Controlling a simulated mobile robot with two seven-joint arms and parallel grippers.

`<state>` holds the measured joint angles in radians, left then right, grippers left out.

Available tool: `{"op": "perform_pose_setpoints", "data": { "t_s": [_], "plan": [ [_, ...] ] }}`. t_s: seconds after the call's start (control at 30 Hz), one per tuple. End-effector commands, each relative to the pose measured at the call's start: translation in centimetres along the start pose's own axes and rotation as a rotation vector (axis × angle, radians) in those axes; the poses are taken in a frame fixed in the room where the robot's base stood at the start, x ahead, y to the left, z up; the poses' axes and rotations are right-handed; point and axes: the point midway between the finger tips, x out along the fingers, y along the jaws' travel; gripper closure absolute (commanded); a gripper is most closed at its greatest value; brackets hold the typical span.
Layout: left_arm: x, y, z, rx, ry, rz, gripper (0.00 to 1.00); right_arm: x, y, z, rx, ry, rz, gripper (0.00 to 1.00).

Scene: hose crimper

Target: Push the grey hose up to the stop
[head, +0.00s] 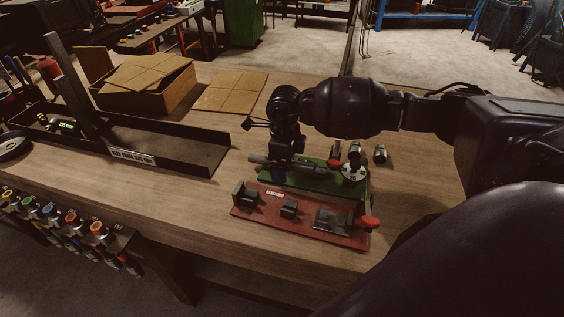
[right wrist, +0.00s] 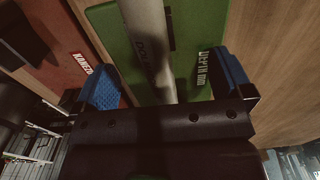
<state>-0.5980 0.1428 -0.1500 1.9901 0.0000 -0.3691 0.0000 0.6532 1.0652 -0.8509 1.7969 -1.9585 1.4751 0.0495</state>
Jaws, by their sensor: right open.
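The grey hose (head: 258,159) lies along the green fixture (head: 335,182), its left end showing past my right gripper (head: 281,172) in the head view. In the right wrist view the hose (right wrist: 148,38) runs between the blue-padded fingers of my right gripper (right wrist: 168,82), with gaps on both sides. The gripper is open and straddles the hose above the green plate (right wrist: 190,45). A round pale part with a red knob (head: 354,172) stands at the fixture's right end. The gripper hides part of the hose; I cannot make out the stop. My left gripper is not in view.
A red fixture (head: 270,213) with dark blocks and a red knob lies just in front of the green one. Small metal fittings (head: 380,153) stand behind to the right.

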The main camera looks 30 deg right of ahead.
Motion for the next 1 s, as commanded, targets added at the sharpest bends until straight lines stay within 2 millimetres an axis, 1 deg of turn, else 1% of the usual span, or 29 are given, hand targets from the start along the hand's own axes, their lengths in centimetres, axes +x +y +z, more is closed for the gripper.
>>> {"op": "perform_pose_setpoints", "data": {
  "t_s": [0.27,0.47,1.0],
  "plan": [
    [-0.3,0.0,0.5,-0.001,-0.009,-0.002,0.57,0.0,0.0,0.0,0.000,-0.001,0.000,0.02],
    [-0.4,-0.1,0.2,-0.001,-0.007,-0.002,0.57,-0.4,0.0,0.0,0.000,-0.001,-0.001,0.02],
    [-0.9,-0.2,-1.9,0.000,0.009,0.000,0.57,-3.4,0.0,0.0,-0.001,-0.001,0.000,0.02]
  ]
}}
